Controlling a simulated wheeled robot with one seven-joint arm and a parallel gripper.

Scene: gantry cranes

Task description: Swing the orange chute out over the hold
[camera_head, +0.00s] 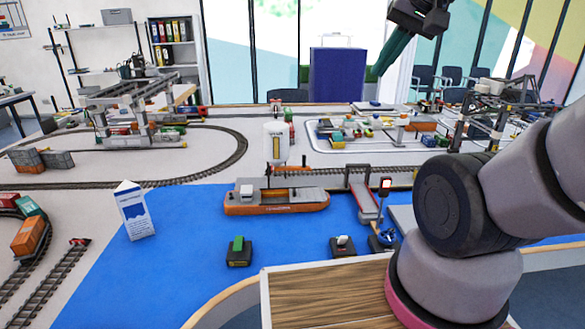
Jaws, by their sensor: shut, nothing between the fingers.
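The cargo ship (262,209) has an orange-brown hull and grey deck and lies on the blue water by the quay. Its hold is hard to make out at this size. A white silo (277,138) stands on the quay behind the ship. A small orange bar (294,169), apparently the chute, sits low by the silo, seemingly along the quay edge rather than over the ship; its exact angle is unclear. My gripper (379,71) is at the upper right, high above the table, its teal fingers shut and empty, well apart from the chute.
A red-and-grey quay loader (365,201) stands right of the ship. A white-and-blue card (134,210) stands upright on the left. Small dark blocks (239,253) sit on the near water. Gantry cranes (130,100) stand behind left and right.

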